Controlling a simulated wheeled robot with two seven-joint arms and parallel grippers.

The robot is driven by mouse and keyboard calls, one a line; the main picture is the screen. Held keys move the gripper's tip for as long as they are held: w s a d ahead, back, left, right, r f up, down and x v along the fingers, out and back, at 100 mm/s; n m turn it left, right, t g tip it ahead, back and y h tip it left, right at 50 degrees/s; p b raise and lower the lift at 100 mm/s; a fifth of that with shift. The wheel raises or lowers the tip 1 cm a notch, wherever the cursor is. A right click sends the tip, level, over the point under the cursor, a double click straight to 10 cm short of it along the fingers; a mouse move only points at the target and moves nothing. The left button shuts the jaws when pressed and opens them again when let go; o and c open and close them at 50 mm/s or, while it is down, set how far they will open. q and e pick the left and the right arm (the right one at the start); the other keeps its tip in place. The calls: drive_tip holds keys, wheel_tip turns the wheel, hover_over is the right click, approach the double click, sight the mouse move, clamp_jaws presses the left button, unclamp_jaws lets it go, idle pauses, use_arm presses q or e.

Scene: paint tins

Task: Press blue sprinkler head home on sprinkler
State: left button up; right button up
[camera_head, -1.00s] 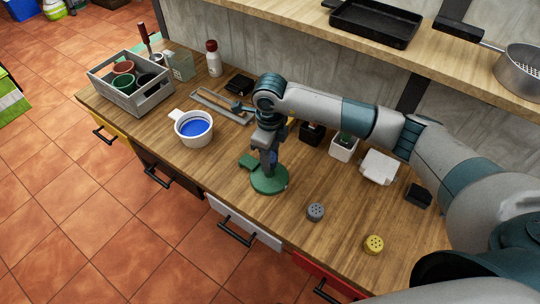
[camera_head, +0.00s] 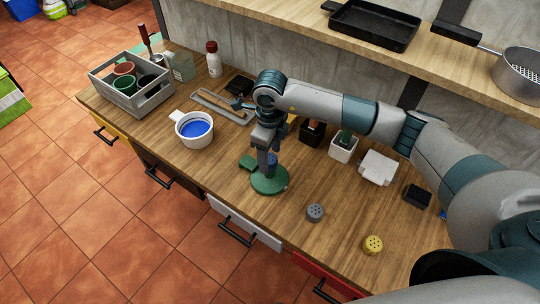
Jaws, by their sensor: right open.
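The sprinkler has a round green base (camera_head: 268,181) with a green side inlet (camera_head: 248,163), standing upright on the wooden counter. A small blue part, likely the blue sprinkler head (camera_head: 271,160), shows at the top of the sprinkler. My right gripper (camera_head: 267,164) points down over the sprinkler, open, with its fingers around or beside this blue part. The fingers hide much of the head and post, so I cannot tell how far the head sits down. My left gripper is not in view.
A grey head (camera_head: 315,213) and a yellow head (camera_head: 374,245) lie on the counter to the right. A white pot with blue contents (camera_head: 194,130) stands left. A grey crate (camera_head: 133,96) holds pots. The counter's front edge is close to the sprinkler.

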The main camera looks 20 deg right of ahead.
sight(270, 158)
wheel_tip(270, 158, up, 15)
drive_tip(key=p, duration=0.6)
drive_tip(key=shift+r, duration=0.15)
